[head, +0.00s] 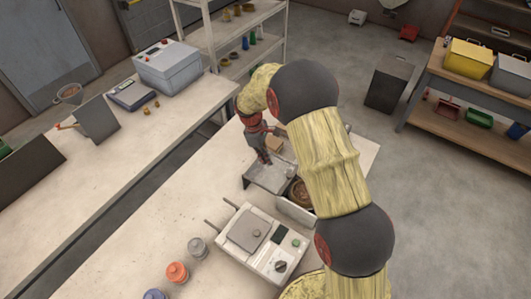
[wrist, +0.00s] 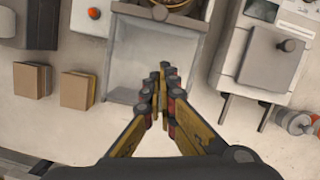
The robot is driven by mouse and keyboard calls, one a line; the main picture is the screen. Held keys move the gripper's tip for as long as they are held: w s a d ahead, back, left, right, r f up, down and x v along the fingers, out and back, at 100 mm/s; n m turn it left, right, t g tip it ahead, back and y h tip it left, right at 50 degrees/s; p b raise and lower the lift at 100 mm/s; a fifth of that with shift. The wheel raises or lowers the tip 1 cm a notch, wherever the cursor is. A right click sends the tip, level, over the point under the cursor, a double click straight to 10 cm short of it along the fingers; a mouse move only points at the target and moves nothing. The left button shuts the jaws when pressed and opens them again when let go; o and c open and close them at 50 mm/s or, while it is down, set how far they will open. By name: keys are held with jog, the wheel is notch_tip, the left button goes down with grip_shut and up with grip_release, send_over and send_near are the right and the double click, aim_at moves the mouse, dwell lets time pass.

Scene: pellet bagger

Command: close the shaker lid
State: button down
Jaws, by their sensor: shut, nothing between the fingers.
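The shaker appears to be the pale housing (wrist: 203,10) at the top of the wrist view, with a round brown-rimmed sieve or bowl (wrist: 172,4) uncovered in it. A flat grey panel with raised edges (wrist: 150,65), which looks like its open lid, lies on the near side of the bowl. The panel also shows in the head view (head: 262,184), with the bowl (head: 301,194) to its right. My gripper (wrist: 162,72) is shut and empty, its tips over the panel. I cannot tell whether they touch it. In the head view my gripper (head: 266,160) partly hides the panel.
A press-like unit with a square knobbed plate (head: 247,231) and two rods stands beside the shaker. Small brown boxes (wrist: 78,90) lie on the other side.

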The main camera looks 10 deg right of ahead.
aim_at(281, 176)
jog(key=x, duration=0.4)
jog(key=shift+s+d+f, duration=0.1)
jog(key=shift+d+f, duration=0.15)
jog(key=shift+f, duration=0.1)
jog(key=d, duration=0.1)
jog(key=s+d+p, duration=0.1)
jog(key=shift+s+d+r, duration=0.15)
jog(key=shift+s+d, duration=0.15)
jog(key=shift+d, duration=0.05)
jog(key=shift+s+d, duration=0.1)
jog(key=shift+d, duration=0.1)
jog(key=s+d, duration=1.1)
jog(key=s, duration=0.1)
jog(key=shift+d, duration=0.4)
